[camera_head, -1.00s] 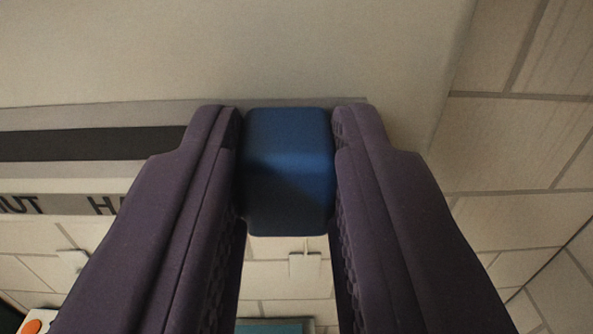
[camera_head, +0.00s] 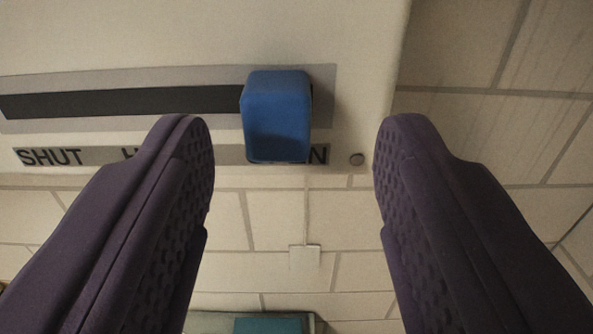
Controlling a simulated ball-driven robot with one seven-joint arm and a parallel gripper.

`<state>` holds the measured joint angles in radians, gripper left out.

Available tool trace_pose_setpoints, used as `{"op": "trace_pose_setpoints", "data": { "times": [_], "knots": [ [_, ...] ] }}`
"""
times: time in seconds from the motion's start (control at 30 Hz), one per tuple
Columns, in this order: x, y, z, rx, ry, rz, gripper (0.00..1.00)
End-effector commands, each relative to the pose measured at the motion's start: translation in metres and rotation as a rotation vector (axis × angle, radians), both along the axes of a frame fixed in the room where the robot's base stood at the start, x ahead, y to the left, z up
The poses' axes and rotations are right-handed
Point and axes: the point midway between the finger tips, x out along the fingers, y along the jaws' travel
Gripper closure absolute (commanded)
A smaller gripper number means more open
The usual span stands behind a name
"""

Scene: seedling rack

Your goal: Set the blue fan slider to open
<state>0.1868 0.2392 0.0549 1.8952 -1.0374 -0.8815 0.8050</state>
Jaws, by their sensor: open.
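The blue fan slider knob (camera_head: 277,117) sits at the right end of the dark slot (camera_head: 130,102) on a pale panel. Below the slot is a label strip (camera_head: 98,156) that reads SHUT at the left, with a word starting with H partly hidden by my left finger. At the right end the knob covers part of a word, and only an N shows beside it. My gripper (camera_head: 288,135) is open wide, with a purple finger on each side of the knob. Both fingers are clear of it.
Behind is a pale block wall (camera_head: 450,120) with a small white box (camera_head: 304,259). A teal object (camera_head: 270,325) shows at the bottom.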

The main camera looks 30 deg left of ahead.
Motion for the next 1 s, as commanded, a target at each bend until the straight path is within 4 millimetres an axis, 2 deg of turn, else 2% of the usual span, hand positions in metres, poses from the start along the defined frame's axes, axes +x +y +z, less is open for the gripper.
{"op": "trace_pose_setpoints", "data": {
  "times": [0.1,0.3,0.77,0.87,1.0],
  "knots": [
    [-0.017,-0.013,-0.001,0.001,-0.001,-0.003,0.47],
    [-0.029,-0.021,-0.001,0.001,0.001,-0.002,0.47],
    [-0.028,-0.023,-0.003,-0.005,-0.009,-0.017,0.47],
    [-0.023,-0.03,-0.009,-0.03,-0.043,-0.086,0.47],
    [-0.017,-0.052,-0.019,-0.077,-0.105,-0.276,0.47]
  ]
}}
